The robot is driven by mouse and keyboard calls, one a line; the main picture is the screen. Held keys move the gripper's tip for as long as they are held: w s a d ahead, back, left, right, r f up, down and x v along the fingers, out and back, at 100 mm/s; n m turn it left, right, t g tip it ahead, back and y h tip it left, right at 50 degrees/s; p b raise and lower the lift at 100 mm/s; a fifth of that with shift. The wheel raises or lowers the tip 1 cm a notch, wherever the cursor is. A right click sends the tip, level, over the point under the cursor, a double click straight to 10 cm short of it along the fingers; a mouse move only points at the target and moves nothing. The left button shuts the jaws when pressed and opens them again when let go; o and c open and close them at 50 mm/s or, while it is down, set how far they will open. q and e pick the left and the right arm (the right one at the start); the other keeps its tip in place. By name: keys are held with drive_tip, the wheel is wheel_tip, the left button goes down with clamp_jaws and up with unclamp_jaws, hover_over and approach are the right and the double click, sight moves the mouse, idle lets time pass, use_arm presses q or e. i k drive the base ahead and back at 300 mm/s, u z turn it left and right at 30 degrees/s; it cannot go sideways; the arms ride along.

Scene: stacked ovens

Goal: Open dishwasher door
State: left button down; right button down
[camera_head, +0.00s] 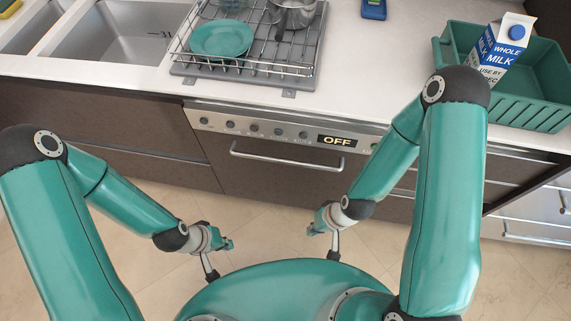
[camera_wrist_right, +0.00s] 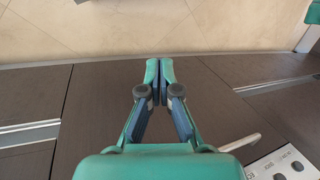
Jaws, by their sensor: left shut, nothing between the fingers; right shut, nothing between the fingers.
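The dishwasher door (camera_head: 270,182) is a dark brown front panel, upright and closed. Its silver bar handle (camera_head: 285,156) runs across the top, below a control strip (camera_head: 255,127) with knobs and a display reading OFF. My left gripper (camera_head: 228,244) is shut and empty, low in front of the door and left of centre. My right gripper (camera_head: 312,230) is shut and empty, below the handle and apart from it. In the right wrist view the shut fingers (camera_wrist_right: 159,66) are in front of dark panels, with part of the handle (camera_wrist_right: 240,144) at lower right.
Above the dishwasher is a white counter (camera_head: 345,60) with a sink (camera_head: 115,35), a dish rack (camera_head: 180,57) holding a teal plate (camera_head: 221,39) and a pot (camera_head: 292,14). A green crate (camera_head: 530,105) with a milk carton (camera_head: 502,47) stands at right. Tiled floor (camera_head: 265,225) lies in front.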

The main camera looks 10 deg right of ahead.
sight(287, 169)
drive_tip(key=z, duration=2.3)
drive_tip(key=k, duration=0.15)
drive_tip(key=u, duration=1.35)
drive_tip(key=k, duration=0.65)
drive_tip(key=u, duration=0.85)
drive_tip(key=i, duration=0.5)
drive_tip(key=z, duration=0.05)
